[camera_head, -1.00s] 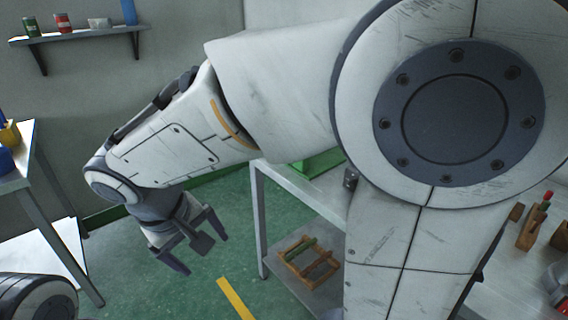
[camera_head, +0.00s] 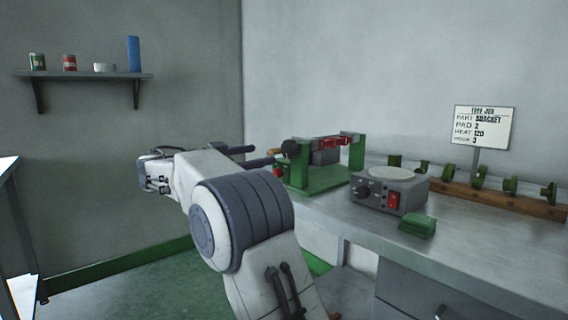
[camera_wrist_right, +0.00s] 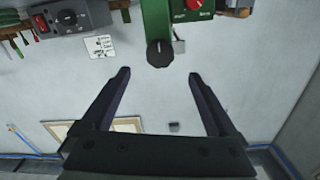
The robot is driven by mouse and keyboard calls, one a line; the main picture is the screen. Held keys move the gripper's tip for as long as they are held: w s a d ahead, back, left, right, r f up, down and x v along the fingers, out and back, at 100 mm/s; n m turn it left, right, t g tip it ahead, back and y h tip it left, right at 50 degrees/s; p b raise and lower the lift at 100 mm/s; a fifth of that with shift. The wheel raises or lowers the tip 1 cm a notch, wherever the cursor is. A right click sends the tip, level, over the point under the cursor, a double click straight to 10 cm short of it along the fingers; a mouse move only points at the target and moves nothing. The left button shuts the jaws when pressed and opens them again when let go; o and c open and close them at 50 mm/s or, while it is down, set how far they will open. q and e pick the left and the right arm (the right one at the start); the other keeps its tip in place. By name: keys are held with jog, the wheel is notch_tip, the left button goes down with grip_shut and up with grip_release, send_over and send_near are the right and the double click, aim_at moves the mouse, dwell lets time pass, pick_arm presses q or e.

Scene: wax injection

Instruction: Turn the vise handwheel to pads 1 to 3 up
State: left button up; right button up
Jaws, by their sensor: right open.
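The handwheel shows in the right wrist view as a black ridged knob (camera_wrist_right: 160,54). My right gripper (camera_head: 262,156) is just left of the handwheel, its fingers pointing at it. In the wrist view the gripper (camera_wrist_right: 160,76) is open and empty, with the knob ahead between the fingertips. I cannot read pad numbers. My left gripper is out of view.
A grey heater box (camera_head: 390,190) with a red switch stands right of the vise, a green block (camera_head: 417,226) before it. A wooden rack (camera_head: 500,198) with green pieces and a sign (camera_head: 484,128) reading "PAD 2" are behind. A wall shelf (camera_head: 85,75) is at left.

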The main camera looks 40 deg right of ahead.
aim_at(287, 150)
jog(key=d, duration=0.9)
jog(key=shift+w+d+b, duration=0.25)
jog(key=shift+w+b, duration=0.1)
jog(key=shift+w, duration=0.05)
jog(key=c, duration=1.4)
